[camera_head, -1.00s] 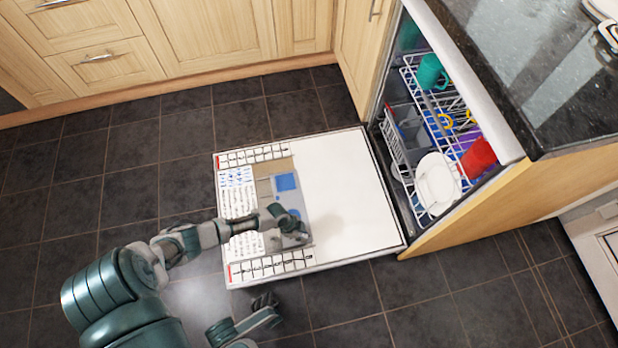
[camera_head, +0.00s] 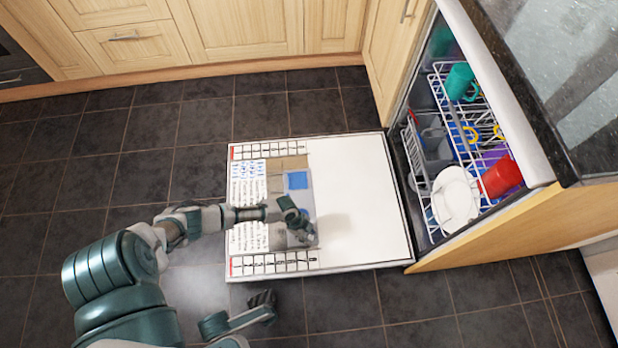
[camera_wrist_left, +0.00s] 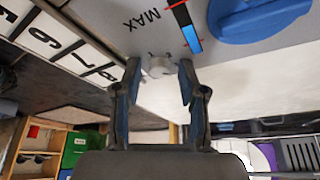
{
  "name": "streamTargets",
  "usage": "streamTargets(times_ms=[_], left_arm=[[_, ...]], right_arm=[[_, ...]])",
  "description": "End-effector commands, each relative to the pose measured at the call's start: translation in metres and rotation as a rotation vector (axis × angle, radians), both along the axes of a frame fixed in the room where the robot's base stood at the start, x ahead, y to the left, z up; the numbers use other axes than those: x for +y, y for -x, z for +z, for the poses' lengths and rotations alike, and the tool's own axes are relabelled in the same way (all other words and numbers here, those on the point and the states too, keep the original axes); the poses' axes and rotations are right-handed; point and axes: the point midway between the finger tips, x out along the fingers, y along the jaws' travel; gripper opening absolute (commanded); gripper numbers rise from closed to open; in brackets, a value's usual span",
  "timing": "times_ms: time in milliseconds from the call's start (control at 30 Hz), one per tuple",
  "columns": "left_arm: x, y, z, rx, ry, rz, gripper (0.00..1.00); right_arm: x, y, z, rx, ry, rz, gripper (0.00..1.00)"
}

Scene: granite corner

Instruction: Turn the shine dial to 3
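The dishwasher door (camera_head: 365,200) lies open and flat, with a grey dispenser panel (camera_head: 272,168) on it. In the left wrist view a small pale grey dial (camera_wrist_left: 160,66) sits on this panel, near the word MAX and a black, red and blue marking. My left gripper (camera_wrist_left: 160,78) has its two fingers apart, one on each side of the dial. I see a gap on both sides; its setting is not readable. In the head view my left gripper (camera_head: 302,222) is over the panel's lower part and hides the dial. My right gripper (camera_head: 265,299) is low, beside the door's near edge, apart from it.
A large blue round cap (camera_wrist_left: 255,20) lies close to the dial. A numbered strip (camera_wrist_left: 62,48) runs along the door edge. The dish rack (camera_head: 440,155) at the right holds a white plate (camera_head: 456,198), a red cup (camera_head: 501,177) and a teal mug (camera_head: 461,82).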

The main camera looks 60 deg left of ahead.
Motion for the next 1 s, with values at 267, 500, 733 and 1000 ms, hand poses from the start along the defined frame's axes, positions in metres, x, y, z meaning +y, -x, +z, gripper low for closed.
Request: streamTargets(times_ms=[267,500,733,1000], left_arm=[[0.0,0.0,0.001,-0.001,0.001,0.0,0.49],[0.008,0.006,0.022,-0.001,-0.001,-0.001,0.49],[0.024,0.018,0.07,-0.001,-0.002,-0.003,0.49],[0.036,0.026,0.105,0.0,0.0,0.0,0.49]], right_arm=[[-0.001,0.001,0.0,-0.001,0.0,-0.001,1.0],[-0.001,0.005,0.002,-0.005,0.0,-0.001,1.0],[-0.001,0.004,0.002,-0.005,0.0,-0.001,1.0],[-0.001,0.004,0.002,-0.005,-0.002,0.0,1.0]])
